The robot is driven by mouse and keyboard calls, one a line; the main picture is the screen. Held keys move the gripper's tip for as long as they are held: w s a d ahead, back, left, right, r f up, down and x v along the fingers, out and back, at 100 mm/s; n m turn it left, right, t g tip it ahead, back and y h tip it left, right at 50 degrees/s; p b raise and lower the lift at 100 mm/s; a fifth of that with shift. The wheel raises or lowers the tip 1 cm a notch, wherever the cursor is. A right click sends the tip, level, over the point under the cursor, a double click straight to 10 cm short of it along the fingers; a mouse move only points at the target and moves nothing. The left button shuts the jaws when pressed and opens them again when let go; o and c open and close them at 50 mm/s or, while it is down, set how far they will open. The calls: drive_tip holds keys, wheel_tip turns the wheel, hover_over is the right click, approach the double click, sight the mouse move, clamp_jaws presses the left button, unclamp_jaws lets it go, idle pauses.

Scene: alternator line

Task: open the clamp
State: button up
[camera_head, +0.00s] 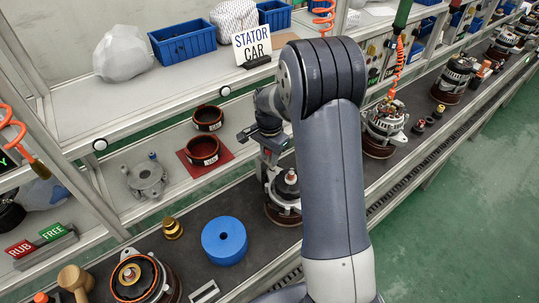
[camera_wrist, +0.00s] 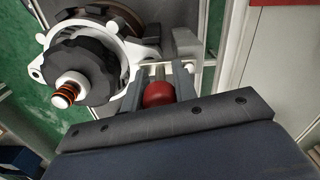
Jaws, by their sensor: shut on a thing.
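In the wrist view, a red ball-shaped knob (camera_wrist: 158,94), which looks like the clamp's handle end, sits between the two fingers of my gripper (camera_wrist: 158,82). The fingers are shut on it. A thin pale rod crosses just beyond the fingertips. The rest of the clamp is hard to make out. An alternator unit (camera_wrist: 84,72) with a black round part and a shaft with orange rings is left of the fingers. In the head view, the same unit (camera_head: 286,187) stands on the dark line, partly hidden by my arm.
A blue ring (camera_head: 224,240), a brass part (camera_head: 172,228) and another alternator unit (camera_head: 140,278) are on the line to the left. A further unit (camera_head: 385,125) stands to the right.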

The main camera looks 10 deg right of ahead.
drive_tip(key=shift+c, duration=1.4)
drive_tip(key=shift+w+d+n+b, duration=0.35)
drive_tip(key=shift+w+n+b, duration=0.25)
drive_tip(key=shift+n, duration=2.1)
drive_tip(key=shift+w+d+n+b, duration=0.4)
drive_tip(key=shift+w+n, duration=0.35)
drive_tip(key=shift+n, duration=1.95)
drive_tip(key=shift+w+d+n+b, duration=0.3)
drive_tip(key=shift+w+n+b, duration=0.35)
drive_tip(key=shift+n, duration=2.05)
drive_tip(key=o, duration=1)
